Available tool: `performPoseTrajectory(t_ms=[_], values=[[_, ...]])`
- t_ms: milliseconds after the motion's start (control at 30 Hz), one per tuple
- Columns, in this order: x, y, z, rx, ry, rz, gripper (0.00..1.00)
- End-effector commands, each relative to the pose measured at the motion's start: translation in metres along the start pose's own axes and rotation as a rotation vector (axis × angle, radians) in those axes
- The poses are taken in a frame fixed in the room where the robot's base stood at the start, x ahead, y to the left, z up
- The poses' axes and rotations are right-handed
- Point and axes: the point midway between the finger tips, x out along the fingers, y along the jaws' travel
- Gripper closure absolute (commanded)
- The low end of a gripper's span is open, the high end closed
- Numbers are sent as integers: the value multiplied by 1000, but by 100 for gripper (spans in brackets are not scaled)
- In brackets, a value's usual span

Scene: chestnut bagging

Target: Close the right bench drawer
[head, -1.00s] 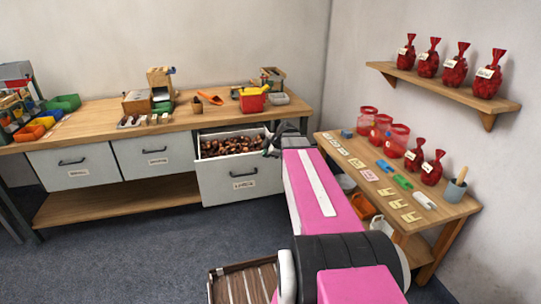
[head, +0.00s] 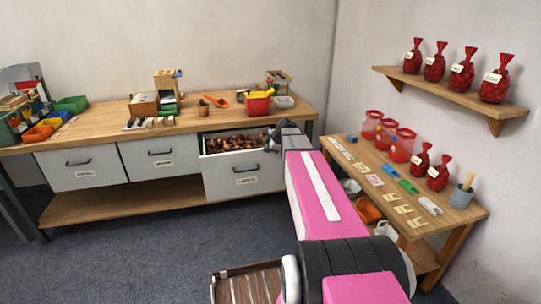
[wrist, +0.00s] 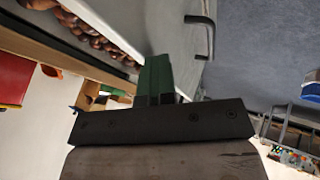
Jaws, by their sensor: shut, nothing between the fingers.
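The right bench drawer (head: 222,172) is partly open in the head view, with brown chestnuts (head: 236,143) showing in the gap behind its pale front. In the wrist view the drawer front (wrist: 172,25) runs across the top, with its dark handle (wrist: 208,35) to the right and chestnuts (wrist: 95,35) to the left. My gripper (head: 272,143) is at the drawer's right front corner, partly hidden by my pink arm. In the wrist view its green fingers (wrist: 157,62) are shut and empty, against or very close to the drawer front; contact is unclear.
The left drawer (head: 80,170) and middle drawer (head: 160,155) look closed. The bench top (head: 105,121) holds a red container (head: 258,104) and other items. A side table (head: 455,216) with jars and red bags stands close to the right of my arm. The floor before the bench is clear.

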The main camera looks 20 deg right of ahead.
Motion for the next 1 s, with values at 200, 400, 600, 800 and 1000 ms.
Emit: performPoseTrajectory(t_ms=[200,400,600,800,1000], values=[[41,76,2,-1,0,1,100],[70,132,2,-1,-1,1,100],[93,174,1,0,-1,0,100],[106,198,0,-1,-1,0,100],[110,207,0,0,-1,0,100]])
